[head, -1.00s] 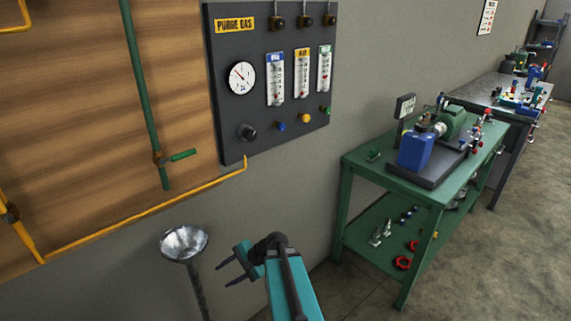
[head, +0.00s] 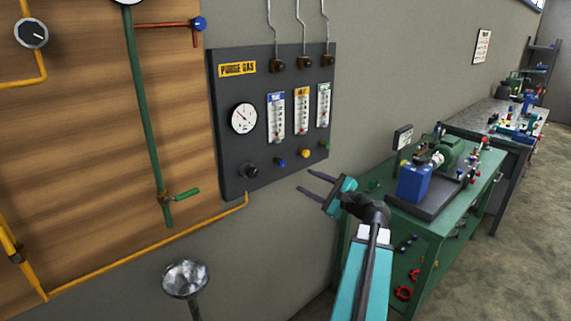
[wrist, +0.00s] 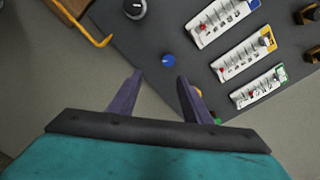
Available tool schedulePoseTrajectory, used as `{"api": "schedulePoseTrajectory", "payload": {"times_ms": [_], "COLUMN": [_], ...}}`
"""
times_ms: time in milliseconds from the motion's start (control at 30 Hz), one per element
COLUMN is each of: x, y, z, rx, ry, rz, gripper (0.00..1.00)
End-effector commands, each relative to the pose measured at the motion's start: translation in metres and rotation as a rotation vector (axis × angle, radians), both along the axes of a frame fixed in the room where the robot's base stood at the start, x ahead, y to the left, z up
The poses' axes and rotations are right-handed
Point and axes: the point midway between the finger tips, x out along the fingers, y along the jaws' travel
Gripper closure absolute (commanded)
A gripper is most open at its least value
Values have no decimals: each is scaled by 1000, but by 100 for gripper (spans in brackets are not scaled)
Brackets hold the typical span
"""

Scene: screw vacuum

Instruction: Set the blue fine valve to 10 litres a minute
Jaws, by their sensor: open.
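The blue fine valve (head: 280,162) is a small round knob low on the dark purge gas panel (head: 228,165), below the blue-labelled flow tube (head: 276,118). In the wrist view the blue knob (wrist: 169,60) lies ahead of the fingertips, roughly between their lines and apart from them. My gripper (head: 311,182) is open and empty, right of and below the knob in the head view. The yellow knob (head: 305,153) and green knob (head: 325,145) sit to the right; the right finger partly covers the yellow one in the wrist view. The tube's reading is too small to tell.
A black knob (head: 249,171) and a round gauge (head: 243,118) are on the panel's left. A yellow pipe (head: 150,256) runs below. A green bench (head: 440,222) with a pump stands to the right.

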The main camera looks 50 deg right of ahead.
Motion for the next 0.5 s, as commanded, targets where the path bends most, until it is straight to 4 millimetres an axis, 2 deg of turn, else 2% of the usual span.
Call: {"api": "schedulePoseTrajectory", "payload": {"times_ms": [33,133,500], "x": [-5,-9,-9], "y": [-5,-9,-9], "z": [8,15,15], "rx": [4,11,11], "ry": [-12,-27,-27], "rz": [-11,-19,-19], "gripper": [56,56,56]}}
